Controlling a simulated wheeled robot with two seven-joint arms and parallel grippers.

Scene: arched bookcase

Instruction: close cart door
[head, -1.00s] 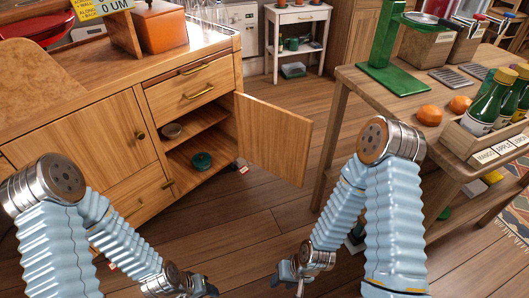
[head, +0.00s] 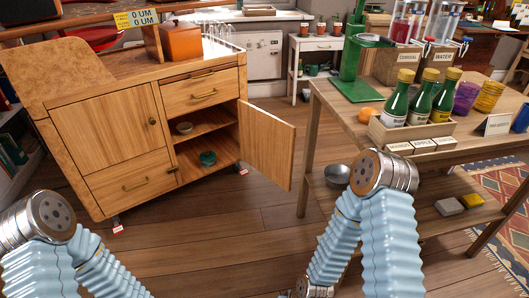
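The wooden cart (head: 120,100) stands at the left in the head view. Its right-hand door (head: 266,142) is swung wide open to the right, with its free edge toward the table. My left and right arms come up from the bottom of the view, apart from the door.
A wooden table (head: 349,118) stands right of the door, with a bottle crate (head: 411,134) on top and a metal bowl (head: 337,173) on its lower shelf. The wooden floor (head: 230,225) before the cart is clear. A bookshelf (head: 20,160) borders the left.

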